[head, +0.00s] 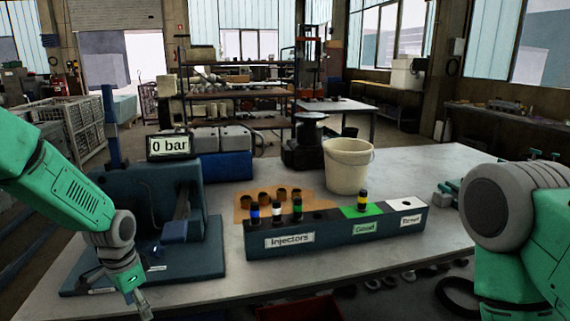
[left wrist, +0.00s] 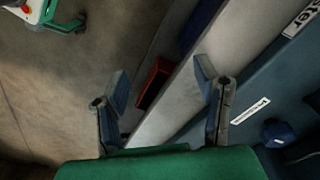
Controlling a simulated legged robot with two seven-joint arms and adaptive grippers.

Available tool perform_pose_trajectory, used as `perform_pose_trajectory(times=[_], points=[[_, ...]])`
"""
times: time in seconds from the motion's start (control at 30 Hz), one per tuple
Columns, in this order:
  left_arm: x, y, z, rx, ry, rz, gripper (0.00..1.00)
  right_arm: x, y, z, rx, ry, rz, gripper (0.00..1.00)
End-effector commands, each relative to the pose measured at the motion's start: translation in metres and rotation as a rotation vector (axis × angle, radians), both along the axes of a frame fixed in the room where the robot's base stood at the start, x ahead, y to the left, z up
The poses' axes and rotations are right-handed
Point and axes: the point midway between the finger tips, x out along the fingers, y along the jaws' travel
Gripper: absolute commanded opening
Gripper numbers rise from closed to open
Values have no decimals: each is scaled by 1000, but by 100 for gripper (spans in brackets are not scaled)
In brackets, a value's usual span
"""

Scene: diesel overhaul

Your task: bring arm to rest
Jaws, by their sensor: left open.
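My left arm (head: 70,195) comes in from the left in the head view, with its gripper (head: 143,305) pointing down at the table's front edge, in front of the tester. In the left wrist view the left gripper (left wrist: 160,90) is open, with nothing between its fingers. My right arm (head: 510,220) shows at the right of the head view; its gripper is out of view. The blue tester (head: 150,210) stands on the table with a "0 bar" display (head: 170,146). The injector rack (head: 335,235) holds several injectors (head: 297,210), one of them (head: 362,200) in the green section.
A cream bucket (head: 347,165) stands behind the rack. An orange mat (head: 243,206) with several dark cups lies behind the rack's left part. A red bin (head: 300,309) is below the table's front edge. The table (head: 430,165) is bare at the back right.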

Motion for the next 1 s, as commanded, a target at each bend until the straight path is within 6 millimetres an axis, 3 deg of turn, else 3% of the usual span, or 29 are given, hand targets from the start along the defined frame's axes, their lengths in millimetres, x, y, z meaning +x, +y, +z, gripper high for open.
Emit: perform_pose_trajectory(times=[0.03,0.17,0.23,0.4,0.5,0.6,0.7,0.83,1.0], points=[[-12,-6,-21,-3,8,16,56,0,0,-6,0,1,0,63],[-49,-23,-74,-15,11,82,56,0,0,-17,0,1,0,63],[-82,-33,-110,-21,17,135,56,-1,0,-26,0,1,0,63],[-187,-53,-187,-25,16,312,56,-1,0,-51,0,1,0,63],[-249,-57,-212,-14,9,419,56,-1,0,-64,0,1,0,63],[-299,-55,-221,1,-2,506,56,-1,0,-74,0,1,0,63],[-329,-53,-221,12,-16,564,56,-1,0,-79,0,1,0,63],[-344,-51,-218,17,-29,596,56,-1,0,-81,0,1,0,63],[-344,-51,-217,17,-32,601,56,-1,0,-80,0,1,0,63]])
